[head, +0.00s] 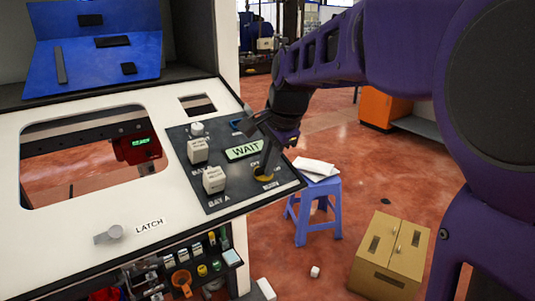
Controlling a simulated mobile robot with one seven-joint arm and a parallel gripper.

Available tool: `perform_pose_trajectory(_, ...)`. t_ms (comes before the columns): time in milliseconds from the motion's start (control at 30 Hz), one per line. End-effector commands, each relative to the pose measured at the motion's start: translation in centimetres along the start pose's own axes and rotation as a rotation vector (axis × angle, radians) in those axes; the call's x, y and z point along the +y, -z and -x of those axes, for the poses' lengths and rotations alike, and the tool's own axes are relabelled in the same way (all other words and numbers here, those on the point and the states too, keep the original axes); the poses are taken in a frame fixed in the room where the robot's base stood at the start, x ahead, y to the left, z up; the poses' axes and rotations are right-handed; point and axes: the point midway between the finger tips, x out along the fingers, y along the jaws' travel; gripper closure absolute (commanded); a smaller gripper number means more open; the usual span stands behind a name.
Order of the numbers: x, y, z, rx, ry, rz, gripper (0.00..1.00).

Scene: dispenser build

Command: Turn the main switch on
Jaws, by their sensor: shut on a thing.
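The main switch (264,176) is a dark knob on a yellow round plate at the lower right of the dark control panel (238,188). Small print sits around it, too small to read surely. My gripper (265,150) reaches down from the upper right with its fingers at the switch, shut on its knob. The fingers hide part of the knob, so its exact angle is hard to tell. A green display (245,150) beside it reads WAIT.
Two white blocky knobs (214,180) stand left of the switch, near a BAY A label. A latch knob (108,235) sits at the lower left. A blue stool (314,205) and a cardboard box (391,255) stand on the floor at right.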

Motion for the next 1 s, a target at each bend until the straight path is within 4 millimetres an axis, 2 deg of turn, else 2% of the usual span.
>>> perform_pose_trajectory(567, -0.02, 0.05, 0.05, 0.001, 0.001, -0.032, 1.0)
perform_pose_trajectory(600, -0.03, 0.04, 0.05, 0.001, 0.001, -0.032, 0.8)
perform_pose_trajectory(733, -0.02, 0.04, 0.04, 0.001, 0.001, -0.031, 0.56)
perform_pose_trajectory(1000, -0.01, 0.02, 0.05, 0.0, 0.0, -0.03, 0.55)
